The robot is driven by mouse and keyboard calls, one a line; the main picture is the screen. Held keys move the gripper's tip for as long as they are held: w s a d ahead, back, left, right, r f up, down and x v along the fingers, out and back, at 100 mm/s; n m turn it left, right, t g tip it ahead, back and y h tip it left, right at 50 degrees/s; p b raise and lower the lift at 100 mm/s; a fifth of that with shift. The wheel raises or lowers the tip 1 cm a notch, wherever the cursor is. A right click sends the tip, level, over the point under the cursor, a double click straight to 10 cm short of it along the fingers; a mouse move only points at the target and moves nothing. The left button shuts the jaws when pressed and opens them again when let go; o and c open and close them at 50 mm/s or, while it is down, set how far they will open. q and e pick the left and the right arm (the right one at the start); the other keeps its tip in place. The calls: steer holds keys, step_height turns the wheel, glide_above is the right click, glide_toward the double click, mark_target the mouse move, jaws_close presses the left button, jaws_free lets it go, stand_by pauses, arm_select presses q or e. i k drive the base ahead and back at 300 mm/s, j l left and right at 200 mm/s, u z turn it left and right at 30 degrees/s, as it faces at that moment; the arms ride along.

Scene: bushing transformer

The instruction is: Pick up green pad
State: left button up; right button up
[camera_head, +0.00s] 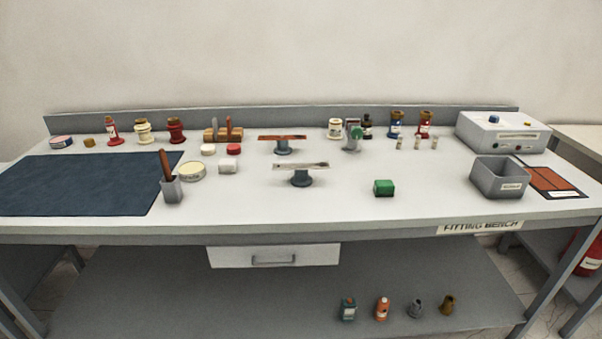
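The green pad (383,187) is a small green block lying on the bench top, right of centre and toward the front edge. Nothing touches it, and the surface around it is bare. Neither of my grippers shows in the head view.
The white bench (340,215) has free room around the pad. A grey bin (499,178) stands to its right and a stand with a flat bar (300,175) to its left. A dark blue mat (80,183) covers the left. Bottles and jars line the back.

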mark_target(382, 187)
steer(key=i+l, duration=0.1)
steer(key=i, duration=0.45)
steer(key=i+l, duration=0.1)
steer(key=i, duration=0.45)
